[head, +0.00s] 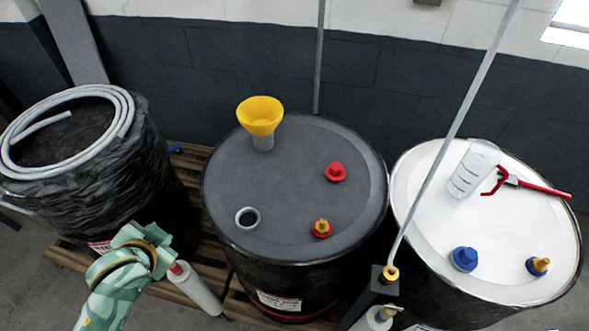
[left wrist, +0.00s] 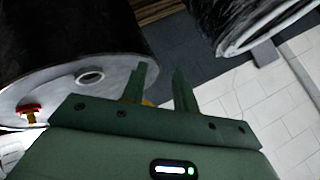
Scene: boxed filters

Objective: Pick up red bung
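A plain red bung (head: 335,172) sits on the top of the grey drum (head: 290,150), right of centre. A second red fitting with a brass tip (head: 321,228) is nearer the front of that top. A red fitting (left wrist: 28,110) shows at the left edge of the left wrist view; it seems to be the brass-tipped one. My left gripper (head: 150,243) is left of the grey drum, away from both red pieces. In the left wrist view its two fingers (left wrist: 160,85) stand apart with nothing clearly between them. My right gripper is not in view.
A yellow funnel (head: 260,115) and an open ring hole (head: 247,218) are on the grey drum. A white-topped drum (head: 500,230) at right bears a clear jug (head: 473,170), a red-handled tool (head: 530,184) and blue bungs. A hose coil (head: 118,120) lies on the left drum. A slanting pole (head: 455,125) crosses at right.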

